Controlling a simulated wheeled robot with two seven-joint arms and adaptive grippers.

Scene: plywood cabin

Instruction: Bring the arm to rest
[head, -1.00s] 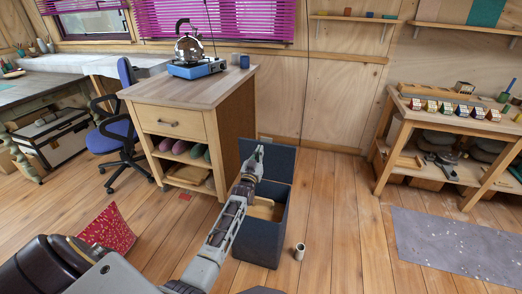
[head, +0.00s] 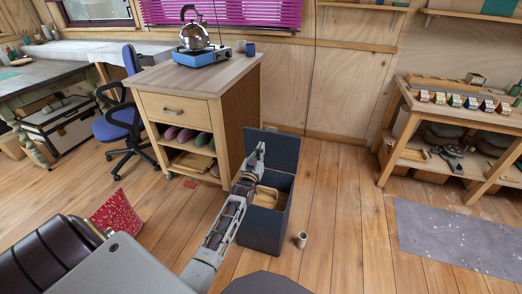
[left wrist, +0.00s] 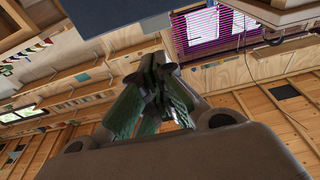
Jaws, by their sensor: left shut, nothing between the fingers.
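My left arm reaches up from the bottom of the head view. Its left gripper (head: 259,156) shows in front of the open dark box, overlapping the raised lid in the picture. The gripper is shut and empty. In the left wrist view the closed fingers (left wrist: 158,85) fill the middle, with nothing between them. My right gripper is not in either view.
An open dark blue box (head: 262,232) with a raised lid stands on the floor. A small cup (head: 302,240) stands beside it. A wooden cabinet (head: 190,82) bears a kettle (head: 193,32) on a blue stove. A workbench (head: 450,108) stands right, near a grey mat (head: 450,238).

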